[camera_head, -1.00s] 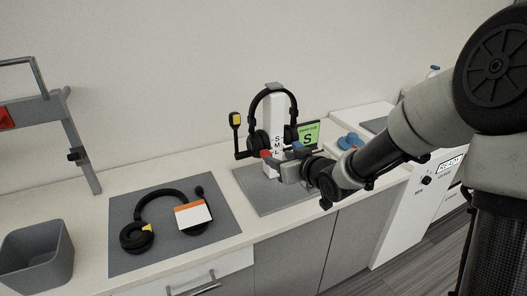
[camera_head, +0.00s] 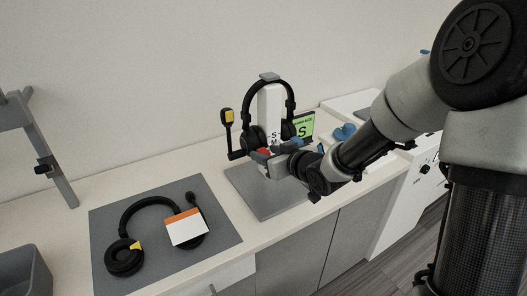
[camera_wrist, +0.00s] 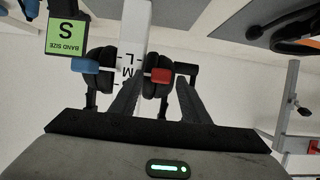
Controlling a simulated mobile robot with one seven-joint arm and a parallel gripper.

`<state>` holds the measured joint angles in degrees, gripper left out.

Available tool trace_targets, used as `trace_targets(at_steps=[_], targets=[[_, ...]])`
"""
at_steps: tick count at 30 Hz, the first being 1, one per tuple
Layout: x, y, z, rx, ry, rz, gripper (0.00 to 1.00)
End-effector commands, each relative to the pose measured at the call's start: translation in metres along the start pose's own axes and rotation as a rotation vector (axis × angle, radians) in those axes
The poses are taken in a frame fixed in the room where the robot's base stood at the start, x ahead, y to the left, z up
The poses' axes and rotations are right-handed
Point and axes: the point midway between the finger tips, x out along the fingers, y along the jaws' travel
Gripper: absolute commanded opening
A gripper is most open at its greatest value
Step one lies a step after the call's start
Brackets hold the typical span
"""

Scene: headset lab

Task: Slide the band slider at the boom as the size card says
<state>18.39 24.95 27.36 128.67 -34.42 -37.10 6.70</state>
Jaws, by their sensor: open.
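A black headset (camera_head: 291,104) hangs on a white stand (camera_head: 270,100) marked with size letters; S and M show, and my gripper hides the lower part. Its boom with a yellow tip (camera_head: 229,116) is on the left. A red slider tab (camera_wrist: 160,76) is on the boom side, a blue tab (camera_wrist: 85,66) on the other. The green size card (camera_head: 305,128) reads S; it also shows upside down in the wrist view (camera_wrist: 66,35). My gripper (camera_wrist: 158,82) is open, its fingers on either side of the red tab. I cannot tell whether they touch it.
The stand is on a grey mat (camera_head: 262,197). A second headset (camera_head: 124,257) with an orange-and-white card (camera_head: 186,228) lies on another mat (camera_head: 220,232) to the left. A grey bin (camera_head: 22,275) is at the far left. A blue object (camera_head: 344,132) lies right of the card.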

Motion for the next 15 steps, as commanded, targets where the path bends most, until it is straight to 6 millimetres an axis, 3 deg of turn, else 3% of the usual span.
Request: trace_targets(at_steps=[8, 15], targets=[[-0.0002, 0.0001, 0.0003, 0.0, 0.0, 0.0, 0.42], [-0.0001, 0.0001, 0.0002, 0.0, 0.0, 0.0, 0.05]])
